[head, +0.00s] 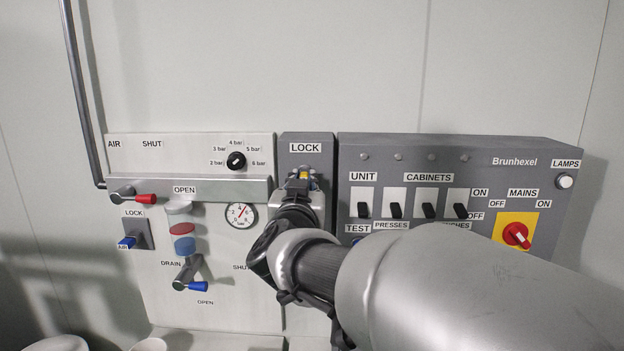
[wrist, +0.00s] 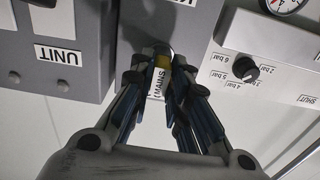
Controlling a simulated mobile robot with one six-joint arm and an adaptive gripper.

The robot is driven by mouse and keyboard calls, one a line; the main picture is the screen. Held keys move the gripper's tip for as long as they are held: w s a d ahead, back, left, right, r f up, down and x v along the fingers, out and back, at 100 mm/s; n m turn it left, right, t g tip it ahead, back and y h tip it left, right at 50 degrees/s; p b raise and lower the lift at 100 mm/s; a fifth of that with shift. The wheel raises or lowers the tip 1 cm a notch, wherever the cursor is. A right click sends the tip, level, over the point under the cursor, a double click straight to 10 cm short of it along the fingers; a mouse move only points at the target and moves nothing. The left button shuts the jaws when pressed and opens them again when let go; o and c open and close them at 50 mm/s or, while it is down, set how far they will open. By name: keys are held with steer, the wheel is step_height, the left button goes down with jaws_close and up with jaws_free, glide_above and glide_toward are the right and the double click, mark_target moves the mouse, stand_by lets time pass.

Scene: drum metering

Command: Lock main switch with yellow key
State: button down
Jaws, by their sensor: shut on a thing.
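The yellow key (head: 304,175) is at the narrow grey panel (head: 322,165) under the LOCK label. My gripper (head: 302,182) is shut on it; its fingers hide most of it. In the wrist view, the yellow key (wrist: 163,62) shows between the fingertips of my gripper (wrist: 160,57), with a white tag (wrist: 158,84) reading MAINS. I cannot tell how far the key sits in the lock. The main switch (head: 515,235) is a red knob on a yellow plate at the right, under the MAINS label. My gripper is well left of it.
The grey control cabinet (head: 400,150) with several black toggle switches is right of the lock panel; my arm covers its lower part. The air panel (head: 200,150) at the left carries a red-handled valve (head: 133,196), a gauge (head: 241,215) and a blue key (head: 127,241).

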steer(key=shift+r, duration=0.25)
steer(key=c, duration=1.9)
jaws_free()
steer(key=shift+w, duration=0.1)
steer(key=shift+o, duration=0.7)
steer(key=shift+w+d+f, duration=0.1)
steer(key=shift+f, duration=0.05)
steer(key=o, duration=0.3)
steer(key=shift+f, duration=0.1)
steer(key=s, duration=1.2)
steer(key=s+d+f+g, duration=0.6)
steer(key=s+d+f, duration=0.2)
steer(key=s+f, duration=0.3)
steer(key=s+d+f+g, duration=0.7)
steer(key=s+f, duration=0.4)
steer(key=s, duration=0.3)
steer(key=shift+s+d+n+y, duration=0.3)
steer(key=shift+s+d+n, duration=0.1)
steer(key=shift+d, duration=0.4)
